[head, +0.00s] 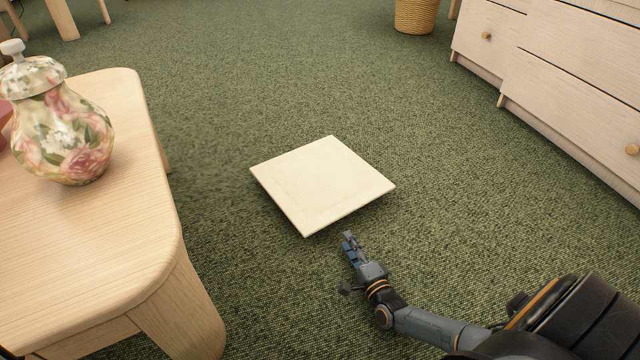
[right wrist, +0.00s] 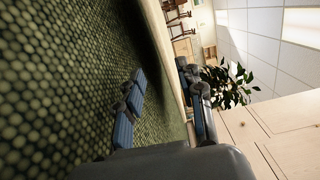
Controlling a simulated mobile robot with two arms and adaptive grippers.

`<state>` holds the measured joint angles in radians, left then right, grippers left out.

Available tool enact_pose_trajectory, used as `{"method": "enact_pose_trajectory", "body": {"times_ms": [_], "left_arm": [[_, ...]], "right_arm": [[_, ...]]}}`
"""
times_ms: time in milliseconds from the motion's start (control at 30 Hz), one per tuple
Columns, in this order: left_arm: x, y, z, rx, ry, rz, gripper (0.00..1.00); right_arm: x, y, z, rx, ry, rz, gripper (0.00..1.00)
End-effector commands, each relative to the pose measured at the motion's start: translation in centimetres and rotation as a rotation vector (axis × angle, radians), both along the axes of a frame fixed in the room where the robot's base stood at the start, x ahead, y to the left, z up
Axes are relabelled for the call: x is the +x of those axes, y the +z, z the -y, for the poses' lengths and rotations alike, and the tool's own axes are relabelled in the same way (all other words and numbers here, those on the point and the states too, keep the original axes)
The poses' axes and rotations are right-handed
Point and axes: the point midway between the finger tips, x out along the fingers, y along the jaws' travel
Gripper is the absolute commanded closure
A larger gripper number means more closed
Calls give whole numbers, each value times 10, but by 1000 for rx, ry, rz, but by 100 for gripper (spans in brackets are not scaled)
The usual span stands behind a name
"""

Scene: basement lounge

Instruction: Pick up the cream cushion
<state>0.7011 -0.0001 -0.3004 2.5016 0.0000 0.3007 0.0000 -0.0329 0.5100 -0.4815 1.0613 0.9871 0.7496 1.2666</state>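The cream cushion (head: 322,185) is a flat, thin square on the green carpet, in the middle of the head view. The cushion's edge (right wrist: 163,40) shows there as a pale strip ahead, between the fingers' lines. My left gripper is not in view.
A light wooden table (head: 90,240) with a floral lidded jar (head: 62,130) stands at the left. A pale drawer unit (head: 560,80) is at the right. A wicker basket (head: 415,14) stands at the back. Carpet around the cushion is clear.

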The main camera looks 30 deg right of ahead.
Motion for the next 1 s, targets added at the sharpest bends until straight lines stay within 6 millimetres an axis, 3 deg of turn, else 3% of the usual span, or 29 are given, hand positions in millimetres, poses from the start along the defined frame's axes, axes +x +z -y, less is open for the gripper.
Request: {"method": "enact_pose_trajectory", "body": {"times_ms": [100, 333, 633, 967, 1000], "left_arm": [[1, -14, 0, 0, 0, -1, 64], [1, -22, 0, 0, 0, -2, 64], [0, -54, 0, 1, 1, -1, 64], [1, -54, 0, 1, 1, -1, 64], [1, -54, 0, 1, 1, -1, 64]], "right_arm": [[21, -4, 2, -1, 1, 2, 62], [37, -2, 4, -1, 1, -1, 62], [78, -2, 7, -2, 0, 0, 62], [85, 2, 8, -3, 1, -2, 62], [85, 2, 8, -3, 1, -2, 70]]}}
